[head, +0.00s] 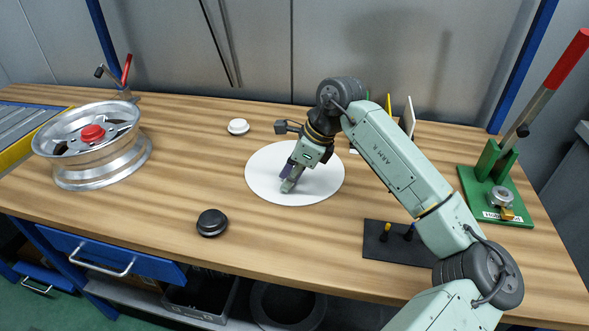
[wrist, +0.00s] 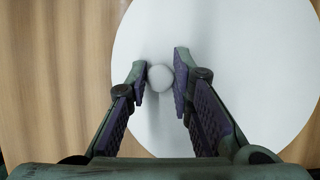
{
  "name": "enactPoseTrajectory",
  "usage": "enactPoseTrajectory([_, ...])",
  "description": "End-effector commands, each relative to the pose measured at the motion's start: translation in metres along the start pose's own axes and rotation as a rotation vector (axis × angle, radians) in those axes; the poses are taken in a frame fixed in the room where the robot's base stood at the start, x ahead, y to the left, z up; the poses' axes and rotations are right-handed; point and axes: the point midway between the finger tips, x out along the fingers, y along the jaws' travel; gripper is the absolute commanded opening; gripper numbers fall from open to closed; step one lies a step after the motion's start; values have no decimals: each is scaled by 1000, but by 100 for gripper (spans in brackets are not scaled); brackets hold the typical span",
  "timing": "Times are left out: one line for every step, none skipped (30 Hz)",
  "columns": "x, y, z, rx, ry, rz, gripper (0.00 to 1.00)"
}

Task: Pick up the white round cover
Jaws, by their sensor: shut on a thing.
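The white round cover (head: 322,178) is a large flat disc at the middle of the wooden table. It fills much of the wrist view (wrist: 235,60). A small round white knob (wrist: 160,78) stands up from it. My gripper (head: 288,185) reaches down over the cover. In the wrist view its two fingers (wrist: 160,80) are on either side of the knob, shut on it. The fingers hide the knob in the head view. The cover looks level and at or very near the tabletop; I cannot tell whether it is raised.
A wheel rim (head: 70,165) with a red cap lies at the left. A small white cap (head: 238,127) lies behind the cover and a black cap (head: 212,222) in front of it. A black pegged plate (head: 385,248) and a green lever stand (head: 492,180) are to the right.

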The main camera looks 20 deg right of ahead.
Motion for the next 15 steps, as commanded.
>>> enactPoseTrajectory([0, 0, 0, 0, 0, 0, 6])
enactPoseTrajectory([0, 0, 0, 0, 0, 0, 4])
enactPoseTrajectory([0, 0, 0, 0, 0, 0, 1])
enactPoseTrajectory([0, 0, 0, 0, 0, 0, 0])
enactPoseTrajectory([0, 0, 0, 0, 0, 0, 0])
enactPoseTrajectory([0, 0, 0, 0, 0, 0, 0])
enactPoseTrajectory([0, 0, 0, 0, 0, 0, 0])
enactPoseTrajectory([0, 0, 0, 0, 0, 0, 0])
enactPoseTrajectory([0, 0, 0, 0, 0, 0, 0])
enactPoseTrajectory([0, 0, 0, 0, 0, 0, 0])
enactPoseTrajectory([-1, 0, 0, 0, -1, -1, 0])
enactPoseTrajectory([-1, 0, 0, 0, -1, -1, 0])
enactPoseTrajectory([-1, 0, 0, 0, -1, -1, 0])
enactPoseTrajectory([-1, 0, 0, 0, -1, -1, 0])
enactPoseTrajectory([-1, 0, 0, 0, -1, -1, 0])
